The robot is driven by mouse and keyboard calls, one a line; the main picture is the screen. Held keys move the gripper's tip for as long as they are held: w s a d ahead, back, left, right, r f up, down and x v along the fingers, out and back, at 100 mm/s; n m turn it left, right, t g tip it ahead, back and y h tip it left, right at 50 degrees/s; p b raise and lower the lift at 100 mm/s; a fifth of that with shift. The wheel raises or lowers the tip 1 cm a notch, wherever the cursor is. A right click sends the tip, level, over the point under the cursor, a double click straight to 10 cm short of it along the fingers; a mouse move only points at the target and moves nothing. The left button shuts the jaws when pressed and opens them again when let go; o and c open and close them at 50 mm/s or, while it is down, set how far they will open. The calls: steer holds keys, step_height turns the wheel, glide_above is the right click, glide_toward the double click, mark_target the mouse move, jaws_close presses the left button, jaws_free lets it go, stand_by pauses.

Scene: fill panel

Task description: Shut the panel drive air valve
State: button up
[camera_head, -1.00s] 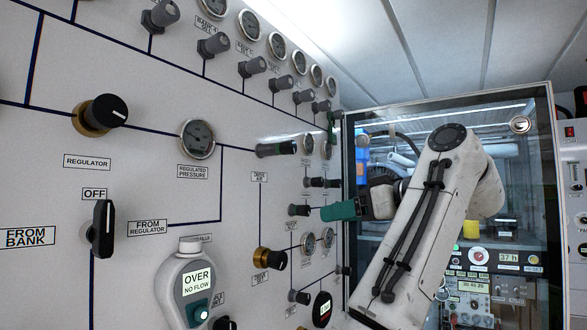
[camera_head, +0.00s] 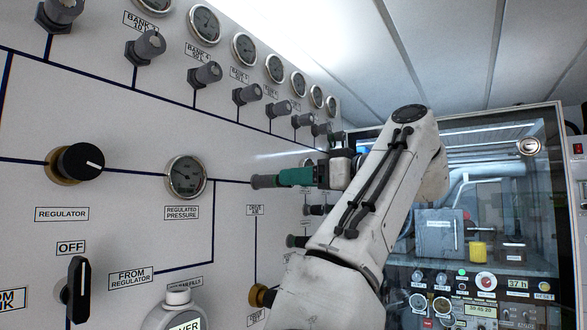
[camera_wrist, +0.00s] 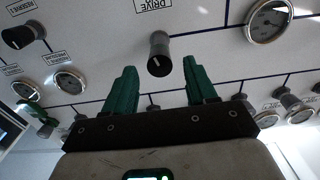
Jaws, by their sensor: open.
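The drive air valve is a dark grey knob (camera_head: 263,182) on the panel, above its DRIVE AIR label (camera_head: 255,210). In the wrist view the knob (camera_wrist: 159,50) stands out from the panel with a short pale mark on its end face. My gripper (camera_head: 288,178) has green fingers and is level with the knob, just to its right in the head view. In the wrist view my gripper (camera_wrist: 160,70) is open, one finger on each side of the knob's end. The fingers show clear of the knob there; how far they reach along it I cannot tell.
The regulated pressure gauge (camera_head: 186,177) and the regulator knob (camera_head: 76,164) are left of the valve. A row of bank knobs (camera_head: 205,73) and gauges runs above. Other small knobs (camera_head: 297,241) are below, close to my arm. A glass-fronted cabinet (camera_head: 480,215) stands at the right.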

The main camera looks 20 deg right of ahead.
steer(key=shift+p+x, duration=0.3)
steer(key=shift+x, duration=0.8)
steer(key=shift+c, duration=0.4)
jaws_close()
steer(key=shift+f, duration=0.1)
